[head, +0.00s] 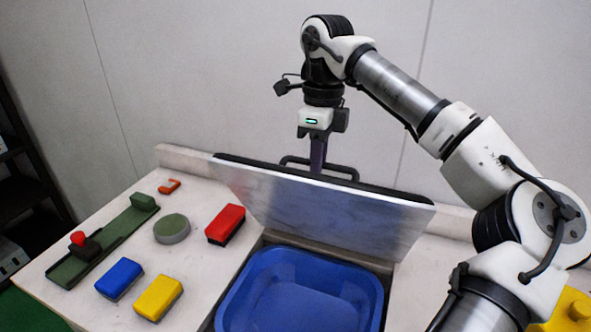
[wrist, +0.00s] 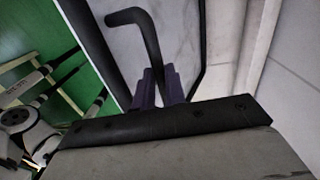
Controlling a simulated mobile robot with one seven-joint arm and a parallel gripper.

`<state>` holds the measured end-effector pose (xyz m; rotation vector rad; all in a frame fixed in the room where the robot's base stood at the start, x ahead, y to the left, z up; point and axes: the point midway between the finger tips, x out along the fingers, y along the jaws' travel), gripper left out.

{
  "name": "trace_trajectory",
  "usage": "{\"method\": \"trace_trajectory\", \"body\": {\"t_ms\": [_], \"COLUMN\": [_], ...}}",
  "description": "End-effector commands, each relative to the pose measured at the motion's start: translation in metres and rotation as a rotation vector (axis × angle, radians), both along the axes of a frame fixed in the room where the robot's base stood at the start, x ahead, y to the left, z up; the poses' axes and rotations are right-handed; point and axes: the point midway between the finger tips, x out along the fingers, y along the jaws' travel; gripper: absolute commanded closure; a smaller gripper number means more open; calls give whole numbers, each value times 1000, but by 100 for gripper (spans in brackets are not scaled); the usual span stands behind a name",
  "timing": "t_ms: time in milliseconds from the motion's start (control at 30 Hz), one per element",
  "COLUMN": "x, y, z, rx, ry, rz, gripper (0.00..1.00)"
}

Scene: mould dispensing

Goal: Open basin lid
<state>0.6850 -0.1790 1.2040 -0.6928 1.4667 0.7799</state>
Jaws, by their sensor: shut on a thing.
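The basin lid (head: 325,205) is a grey metal panel with a dark edge. It stands tilted up at the back of the blue basin (head: 300,290), which shows open in front of it. The lid's dark bar handle (head: 345,174) is on its far side, partly hidden behind the top edge. My gripper (head: 318,160) points down behind the lid's top edge and is shut on the handle. In the wrist view, the purple fingers (wrist: 158,88) close around the dark bent handle (wrist: 145,30).
On the counter left of the basin are a red block (head: 226,223), a round green pad (head: 172,229), a blue block (head: 119,279), a yellow block (head: 158,298) and a green rail (head: 105,240). A wall (head: 220,80) rises close behind the lid.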

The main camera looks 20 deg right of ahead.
Motion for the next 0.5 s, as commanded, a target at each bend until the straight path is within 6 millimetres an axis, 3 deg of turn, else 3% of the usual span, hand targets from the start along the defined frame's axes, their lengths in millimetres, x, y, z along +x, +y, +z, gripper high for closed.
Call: {"method": "trace_trajectory", "body": {"t_ms": [500], "x": [46], "y": [-44], "z": [12], "rx": [88], "ry": [130], "rz": [-7], "gripper": [100]}}
